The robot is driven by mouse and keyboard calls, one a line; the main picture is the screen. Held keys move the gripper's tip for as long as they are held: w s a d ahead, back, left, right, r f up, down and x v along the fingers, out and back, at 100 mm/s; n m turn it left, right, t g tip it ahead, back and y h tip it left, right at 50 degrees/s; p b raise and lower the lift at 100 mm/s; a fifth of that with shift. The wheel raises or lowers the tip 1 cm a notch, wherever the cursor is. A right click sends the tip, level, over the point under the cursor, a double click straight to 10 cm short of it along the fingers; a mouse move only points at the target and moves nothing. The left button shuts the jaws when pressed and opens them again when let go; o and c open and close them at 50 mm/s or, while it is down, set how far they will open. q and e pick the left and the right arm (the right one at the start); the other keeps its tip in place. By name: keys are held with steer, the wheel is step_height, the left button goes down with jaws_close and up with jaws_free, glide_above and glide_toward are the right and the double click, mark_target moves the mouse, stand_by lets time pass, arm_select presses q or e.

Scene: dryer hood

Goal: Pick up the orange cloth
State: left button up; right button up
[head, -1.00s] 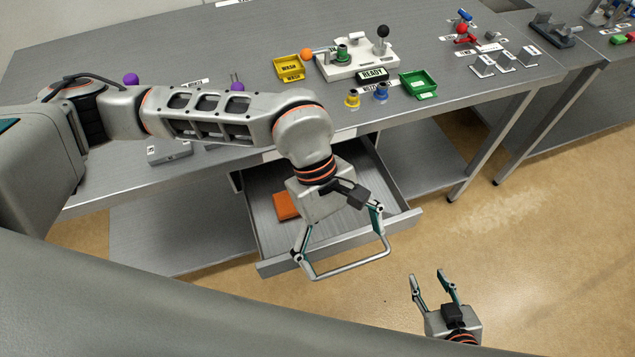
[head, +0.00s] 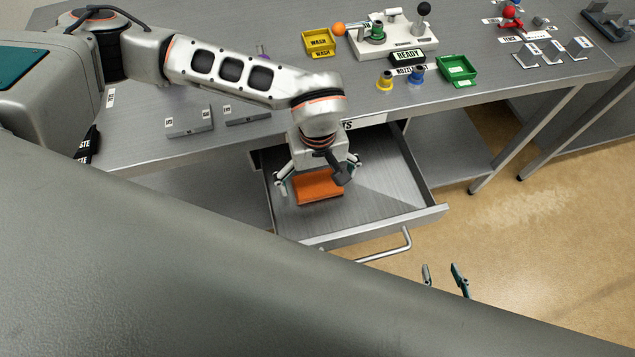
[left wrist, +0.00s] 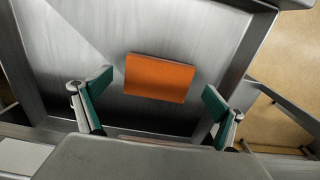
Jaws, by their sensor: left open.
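The orange cloth (head: 318,188) is a flat folded rectangle lying on the floor of the open drawer (head: 395,190), toward its left side. My left gripper (head: 316,178) is over the drawer, pointing down, with its fingers spread. In the left wrist view the cloth (left wrist: 159,77) lies ahead of and between the two open fingers (left wrist: 155,92), apart from both. How high the fingers are above the drawer floor is hard to tell. My right gripper (head: 445,278) shows only its two spread fingertips at the lower edge, above the floor, empty.
The drawer hangs under a metal table (head: 300,125) and has a bar handle (head: 385,250) in front. On the table stand a yellow tray (head: 318,43), a green tray (head: 457,69), a white fixture (head: 400,45) and grey blocks (head: 190,122). The drawer's right side is bare.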

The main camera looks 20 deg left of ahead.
arm_select(q)
steer(key=shift+f, duration=0.5)
steer(key=c, duration=1.1)
steer(key=shift+r, duration=0.2)
